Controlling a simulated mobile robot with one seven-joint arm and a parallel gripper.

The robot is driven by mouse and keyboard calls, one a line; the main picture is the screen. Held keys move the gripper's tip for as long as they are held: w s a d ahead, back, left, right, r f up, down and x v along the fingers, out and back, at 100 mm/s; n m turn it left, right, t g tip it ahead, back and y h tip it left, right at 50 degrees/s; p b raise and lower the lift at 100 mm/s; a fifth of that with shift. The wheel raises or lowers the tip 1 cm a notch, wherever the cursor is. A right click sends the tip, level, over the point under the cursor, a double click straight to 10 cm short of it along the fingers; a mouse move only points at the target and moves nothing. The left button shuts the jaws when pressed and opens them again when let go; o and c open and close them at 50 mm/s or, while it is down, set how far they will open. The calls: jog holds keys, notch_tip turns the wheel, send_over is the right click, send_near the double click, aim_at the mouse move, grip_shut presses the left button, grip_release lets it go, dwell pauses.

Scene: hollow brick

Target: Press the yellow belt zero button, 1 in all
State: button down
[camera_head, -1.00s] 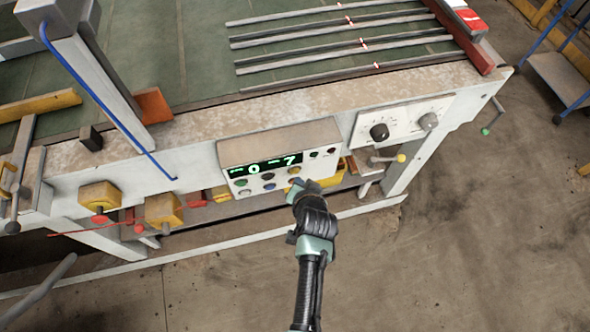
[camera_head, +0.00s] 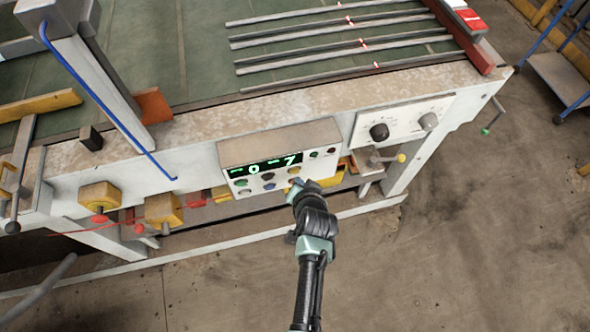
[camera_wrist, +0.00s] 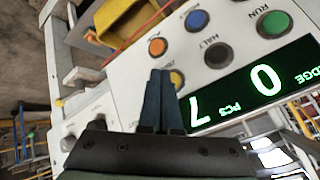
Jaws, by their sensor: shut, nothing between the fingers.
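The yellow button (camera_wrist: 177,78) is on the sloped control panel, beside the green-lit display, and is partly hidden by my fingers in the wrist view. It also shows as a small yellow dot on the panel in the head view (camera_head: 295,170). My gripper (camera_wrist: 160,73) is shut and empty, with its fingertips over the panel next to the yellow button. In the head view my gripper (camera_head: 294,184) is at the panel's lower right edge. I cannot tell whether the fingertips touch the panel.
An orange button (camera_wrist: 157,46), a blue button (camera_wrist: 197,20), a black button (camera_wrist: 218,55) and a green button (camera_wrist: 272,23) are close by. The display (camera_head: 265,168) reads 0 and 7.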

jog(key=shift+w, duration=0.15)
jog(key=shift+w+a, duration=0.15)
jog(key=shift+w, duration=0.15)
jog(key=shift+w+a+b, duration=0.15)
jog(key=shift+w+b, duration=0.2)
dwell(0.7)
jog(key=shift+s, duration=0.1)
jog(key=shift+s+d+p, duration=0.3)
jog(key=shift+s+p, duration=0.05)
jog(key=shift+s, duration=0.35)
jog(key=shift+s+d+p, duration=0.25)
jog(key=shift+s+p, duration=0.05)
jog(key=shift+s, duration=0.5)
jog(key=shift+s+d+p, duration=0.25)
jog(key=shift+s+p, duration=0.05)
jog(key=shift+s, duration=0.45)
jog(key=shift+s+d+p, duration=0.25)
jog(key=shift+s+p, duration=0.05)
jog(key=shift+s, duration=0.5)
